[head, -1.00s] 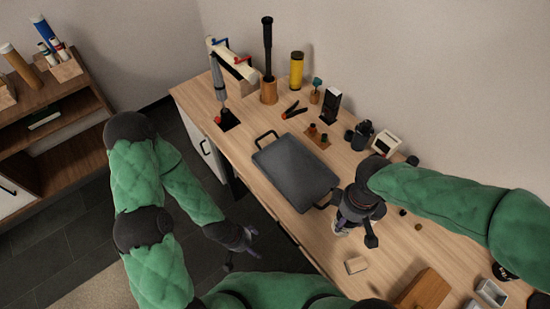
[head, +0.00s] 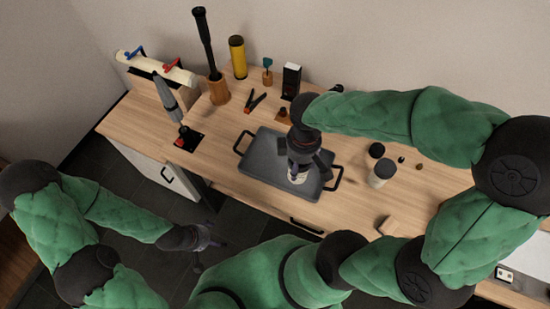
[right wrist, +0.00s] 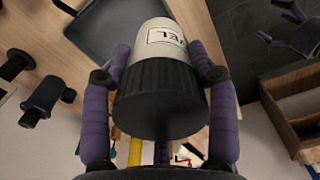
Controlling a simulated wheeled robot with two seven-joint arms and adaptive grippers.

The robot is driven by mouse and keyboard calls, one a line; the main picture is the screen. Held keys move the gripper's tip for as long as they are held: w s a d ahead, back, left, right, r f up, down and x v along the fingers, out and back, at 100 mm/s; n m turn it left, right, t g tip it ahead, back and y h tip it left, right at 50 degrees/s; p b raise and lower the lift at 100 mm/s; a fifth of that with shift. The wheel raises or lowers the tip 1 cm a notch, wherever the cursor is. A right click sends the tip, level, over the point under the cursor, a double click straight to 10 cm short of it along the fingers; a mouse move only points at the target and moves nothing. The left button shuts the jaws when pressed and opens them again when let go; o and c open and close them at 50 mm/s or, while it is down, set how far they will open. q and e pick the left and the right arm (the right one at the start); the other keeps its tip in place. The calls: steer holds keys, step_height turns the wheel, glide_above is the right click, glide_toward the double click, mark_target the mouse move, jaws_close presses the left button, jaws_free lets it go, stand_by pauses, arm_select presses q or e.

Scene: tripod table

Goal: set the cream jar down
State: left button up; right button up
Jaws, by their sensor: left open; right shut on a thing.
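My right gripper (head: 300,165) is shut on the cream jar (head: 297,178) and is over the grey tray (head: 255,165), near its right half. In the right wrist view the jar (right wrist: 158,48) has a pale body, a ribbed black lid and a partly visible label ending in "EL". The purple fingers of the right gripper (right wrist: 160,85) grip it from both sides. I cannot tell whether the jar's base touches the tray. My left gripper (head: 208,238) is open and empty, low beyond the table's front edge.
A pale jar (head: 381,172) and a black round object (head: 376,150) stand right of the tray. A yellow cylinder (head: 237,57), a black box (head: 291,80) and red-handled pliers (head: 254,100) are behind it. The wood left of the tray has some free room.

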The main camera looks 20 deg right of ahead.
steer(key=shift+w+a+f+b, duration=0.35)
steer(key=shift+w+f+b, duration=0.45)
steer(key=shift+w+f, duration=1.05)
steer(key=shift+w+a+f+b, duration=0.4)
steer(key=shift+w+f+b, duration=0.4)
steer(key=shift+w+f, duration=1.05)
steer(key=shift+w+a+f+b, duration=0.35)
steer(key=shift+w+f+b, duration=0.45)
steer(key=shift+w+f, duration=1.05)
steer(key=shift+s+f, duration=0.3)
steer(key=shift+s, duration=0.05)
steer(key=shift+f, duration=0.15)
steer(key=o, duration=1.2)
step_height(320, 180, up, 12)
steer(key=p, duration=0.4)
steer(key=shift+r, duration=0.25)
